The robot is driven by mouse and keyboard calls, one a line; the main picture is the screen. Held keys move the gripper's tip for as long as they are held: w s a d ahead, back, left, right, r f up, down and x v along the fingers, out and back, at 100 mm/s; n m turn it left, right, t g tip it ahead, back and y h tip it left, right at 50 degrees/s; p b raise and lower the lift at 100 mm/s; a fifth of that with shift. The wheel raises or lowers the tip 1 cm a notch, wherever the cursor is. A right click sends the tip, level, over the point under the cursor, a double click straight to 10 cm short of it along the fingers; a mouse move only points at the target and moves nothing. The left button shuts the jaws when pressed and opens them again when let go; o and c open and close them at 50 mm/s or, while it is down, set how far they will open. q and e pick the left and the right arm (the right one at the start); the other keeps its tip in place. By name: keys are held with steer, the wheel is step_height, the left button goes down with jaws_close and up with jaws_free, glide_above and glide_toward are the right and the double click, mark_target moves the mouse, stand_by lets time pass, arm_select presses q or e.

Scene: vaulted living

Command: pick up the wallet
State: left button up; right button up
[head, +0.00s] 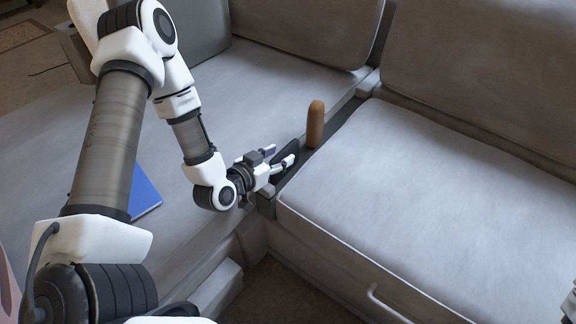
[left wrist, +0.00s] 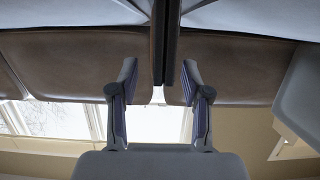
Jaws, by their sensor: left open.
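A thin, flat, dark thing, which looks like the wallet (head: 289,151), stands on edge on the dark strip between the two sofa seats. My left gripper (head: 277,156) is open right beside it, with its fingers reaching towards it. My right gripper is not in view; only a sliver of my own body shows at the right edge.
A brown rounded cylinder (head: 315,124) stands upright on the strip just behind the dark thing, close to my fingers. A blue flat item (head: 144,191) lies on the left seat, partly behind my arm. The right seat cushion (head: 430,195) is clear.

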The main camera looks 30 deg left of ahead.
mark_target(285, 149)
arm_select(q)
steer(key=x, duration=0.1)
steer(key=b+x, duration=0.1)
steer(key=x, duration=0.1)
steer(key=shift+a+f, duration=0.1)
steer(key=shift+f, duration=0.2)
steer(key=shift+w, duration=0.3)
steer(key=shift+r, duration=0.1)
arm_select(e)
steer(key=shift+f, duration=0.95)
arm_select(q)
steer(key=shift+s, duration=0.1)
jaws_close()
steer(key=shift+r, duration=0.1)
